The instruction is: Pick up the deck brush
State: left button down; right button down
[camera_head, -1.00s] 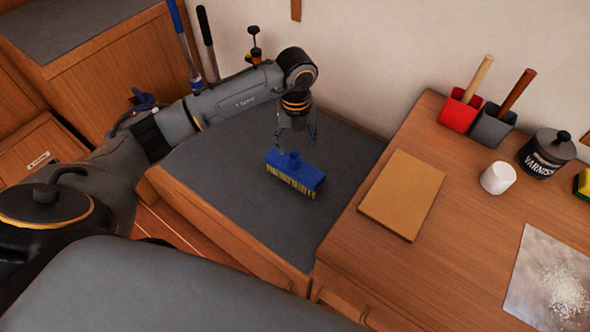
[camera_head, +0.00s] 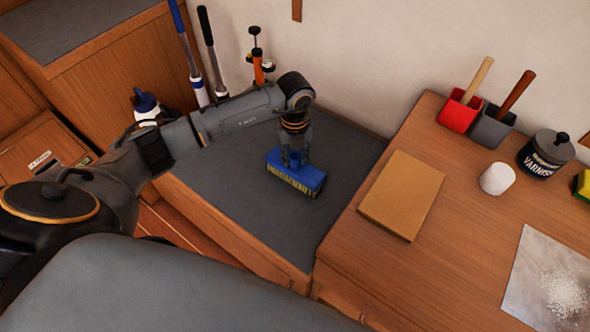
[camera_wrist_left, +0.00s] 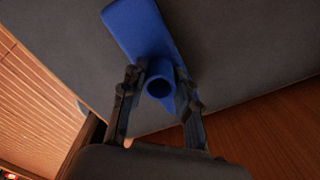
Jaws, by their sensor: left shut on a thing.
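The deck brush (camera_head: 297,175) has a blue block with pale bristles along its lower side and a short blue socket on top. It is on the grey top of the low bench, bristles down. My left gripper (camera_head: 292,157) comes down from above and is shut on the brush's socket. In the left wrist view the brush's blue block (camera_wrist_left: 140,28) extends away, and the fingers of the gripper (camera_wrist_left: 160,88) are on either side of the round, hollow socket. My right gripper is not in view.
The wooden worktop (camera_head: 335,255) at the right is higher than the grey bench top (camera_head: 235,195). It holds a tan board (camera_head: 402,194), red and grey holders, a white cup (camera_head: 497,178) and a varnish tin (camera_head: 545,153). Poles and an orange pump stand along the wall behind my arm.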

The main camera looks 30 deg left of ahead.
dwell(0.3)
pick_arm(q)
notch_tip(320, 180, up, 10)
jog(key=c, duration=1.6)
grip_release()
jog(key=c, duration=0.4)
jog(key=shift+r, duration=0.1)
